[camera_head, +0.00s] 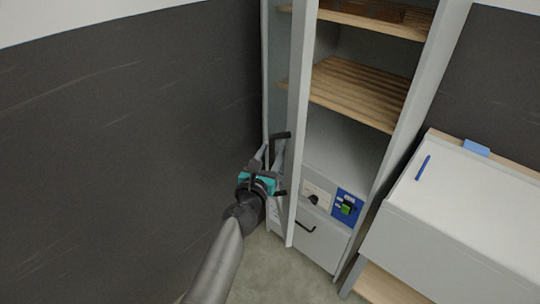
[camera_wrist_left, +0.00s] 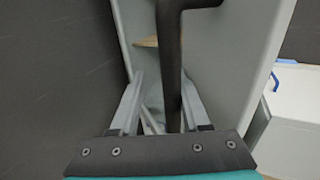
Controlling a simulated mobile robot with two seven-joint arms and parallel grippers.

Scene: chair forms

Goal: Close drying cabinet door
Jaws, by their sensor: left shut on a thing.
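The drying cabinet (camera_head: 325,240) is tall and grey, standing against the dark wall. Its door (camera_head: 299,110) is a pale-framed panel at the cabinet's left, seen nearly edge-on and standing open, with the shelves exposed to its right. A dark handle (camera_head: 282,135) is on the door's left-facing side. My left gripper (camera_head: 271,155) is at this handle, with its fingers on either side of it. In the left wrist view the dark handle bar (camera_wrist_left: 170,60) runs down between the fingers, and my left gripper (camera_wrist_left: 160,105) is shut on it. My right gripper is not in view.
Wooden slatted shelves (camera_head: 362,92) are inside the cabinet. Below are a control panel with a blue plate (camera_head: 347,206) and a drawer with a dark handle (camera_head: 306,227). A white-topped unit (camera_head: 470,195) stands close at the right. A dark wall (camera_head: 120,150) is at the left.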

